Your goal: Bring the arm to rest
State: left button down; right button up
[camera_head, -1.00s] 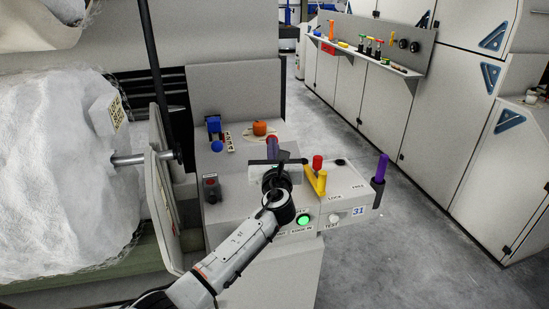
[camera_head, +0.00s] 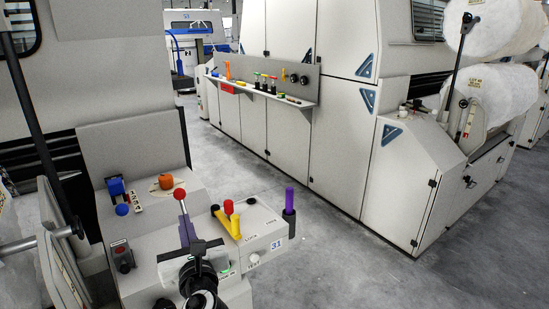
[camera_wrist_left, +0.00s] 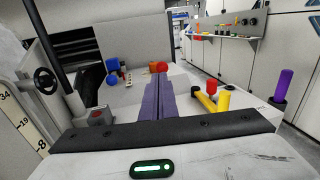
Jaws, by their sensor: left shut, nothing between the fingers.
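My left gripper (camera_head: 185,218) is over the machine's control console (camera_head: 150,240) in the head view, its purple fingers pressed together and empty. In the left wrist view the closed fingers (camera_wrist_left: 158,90) point away over the console. A red ball knob (camera_head: 179,193) shows just beyond the fingertips; I cannot tell whether they touch it. To the right of the gripper stand a yellow lever (camera_head: 234,225) and another red knob (camera_head: 228,207). An orange knob (camera_head: 166,181) and a blue lever (camera_head: 117,190) are behind. My right gripper is not in view.
A purple handle (camera_head: 289,205) stands at the console's right corner, near the label 31. A red button box (camera_head: 122,256) is at the left. Clear grey floor (camera_head: 320,230) lies right of the console, before cabinets (camera_head: 335,120) with a tool shelf (camera_head: 262,92).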

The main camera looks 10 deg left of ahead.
pick_arm(q)
jog(key=s+d+f+n+g+h, duration=0.2)
jog(key=s+d+f+n+h, duration=0.25)
jog(key=f, duration=0.65)
jog(key=s+d+f+n+g+h, duration=0.25)
jog(key=s+f+n, duration=0.4)
jog(key=f, duration=0.55)
jog(key=s+d+f+n+h, duration=0.1)
jog(key=s+d+f+n, duration=0.1)
jog(key=s+n, duration=0.3)
jog(key=s+d+f+n+g+h, duration=0.1)
jog(key=s+f+n+h, duration=0.1)
jog(key=s+n, duration=0.3)
jog(key=s+d+f+n+g+h, duration=0.1)
jog(key=s+f+n, duration=0.3)
jog(key=s, duration=0.5)
jog(key=shift+s+d+f+n+h, duration=0.3)
jog(key=shift+d+n+h, duration=0.4)
jog(key=shift+n, duration=0.4)
jog(key=shift+d, duration=0.1)
